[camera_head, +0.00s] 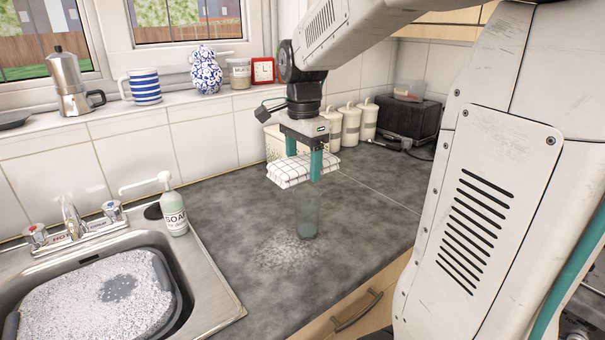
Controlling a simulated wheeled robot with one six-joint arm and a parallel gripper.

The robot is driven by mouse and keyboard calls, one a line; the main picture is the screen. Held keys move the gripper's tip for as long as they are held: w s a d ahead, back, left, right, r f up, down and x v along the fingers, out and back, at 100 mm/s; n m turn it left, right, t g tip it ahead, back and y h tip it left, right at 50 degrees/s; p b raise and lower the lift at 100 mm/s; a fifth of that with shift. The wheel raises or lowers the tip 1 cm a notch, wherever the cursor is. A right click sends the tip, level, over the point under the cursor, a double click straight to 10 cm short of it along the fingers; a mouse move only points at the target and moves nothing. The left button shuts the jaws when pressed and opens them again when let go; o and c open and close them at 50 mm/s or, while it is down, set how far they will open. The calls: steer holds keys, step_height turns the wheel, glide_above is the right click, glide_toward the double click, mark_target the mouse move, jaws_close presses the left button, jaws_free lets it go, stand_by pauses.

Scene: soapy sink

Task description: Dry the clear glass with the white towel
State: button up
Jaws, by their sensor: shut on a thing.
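My gripper (304,160) is above the counter right of the sink, its green fingers pointing down. It is shut on the white towel (288,171), a folded cloth with a dark checked pattern. The clear glass (307,212) stands upright on the grey counter just below the towel and the right finger.
A sink (215,290) with a basin (172,318) of suds is at left. A soap bottle (174,212) stands at its corner. White canisters (350,124) and a black box (408,115) stand behind. The counter between is clear.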

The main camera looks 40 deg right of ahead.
steer(key=shift+r, duration=1.2)
